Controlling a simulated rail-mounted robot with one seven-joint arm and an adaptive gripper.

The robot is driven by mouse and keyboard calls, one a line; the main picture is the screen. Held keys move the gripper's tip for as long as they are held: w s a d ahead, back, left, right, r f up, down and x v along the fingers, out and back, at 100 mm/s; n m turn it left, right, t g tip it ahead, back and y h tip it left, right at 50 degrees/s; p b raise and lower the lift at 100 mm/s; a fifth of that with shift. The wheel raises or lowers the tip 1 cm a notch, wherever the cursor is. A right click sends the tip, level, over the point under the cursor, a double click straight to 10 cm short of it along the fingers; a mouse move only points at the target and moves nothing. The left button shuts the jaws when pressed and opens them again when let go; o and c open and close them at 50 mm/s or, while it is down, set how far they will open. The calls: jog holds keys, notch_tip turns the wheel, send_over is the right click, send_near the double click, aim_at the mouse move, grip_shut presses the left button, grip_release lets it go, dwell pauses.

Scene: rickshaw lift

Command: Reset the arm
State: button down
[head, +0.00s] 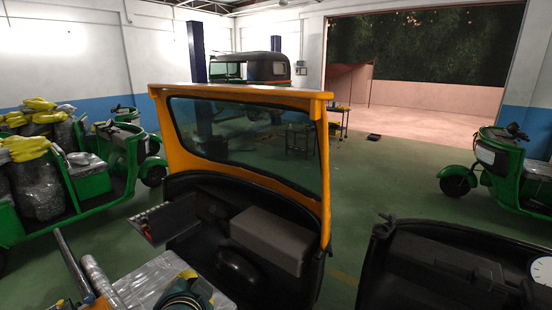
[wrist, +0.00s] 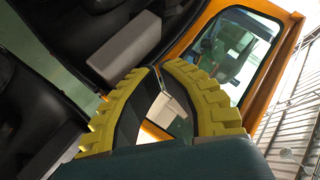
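In the wrist view, my gripper (wrist: 157,72) shows two curved fingers with yellow toothed outer edges and dark inner parts. Their tips come together near the middle of the picture, so it looks shut. A pale angular piece (wrist: 172,110) shows in the gap between the fingers; I cannot tell whether it is behind them or touched by them. In the head view, part of my arm's teal end shows at the bottom edge, and its fingertips are not clear there.
Metal tubes (head: 74,265) rise at lower left. Another dark cab (head: 440,265) is at lower right.

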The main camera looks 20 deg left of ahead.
jog(key=d+r+n+t+h+b, duration=0.1)
jog(key=d+r+t, duration=0.25)
jog(key=d, duration=0.75)
jog(key=d+r+n+t+h+b, duration=0.1)
jog(key=d+r+t, duration=0.3)
jog(key=d, duration=0.6)
jog(key=s+d+r+n+t+h+b, duration=0.1)
jog(key=s+d+r+t+h, duration=0.2)
jog(key=d, duration=0.4)
jog(key=s+d+r+t+h, duration=0.1)
jog(key=s+d+r+h, duration=0.1)
jog(key=s+d+r, duration=0.5)
notch_tip(320, 180, up, 16)
jog(key=d+p, duration=0.1)
jog(key=p, duration=1.5)
jog(key=shift+w+f+t+p, duration=0.15)
jog(key=shift+w+t+p, duration=0.2)
jog(key=shift+p, duration=0.05)
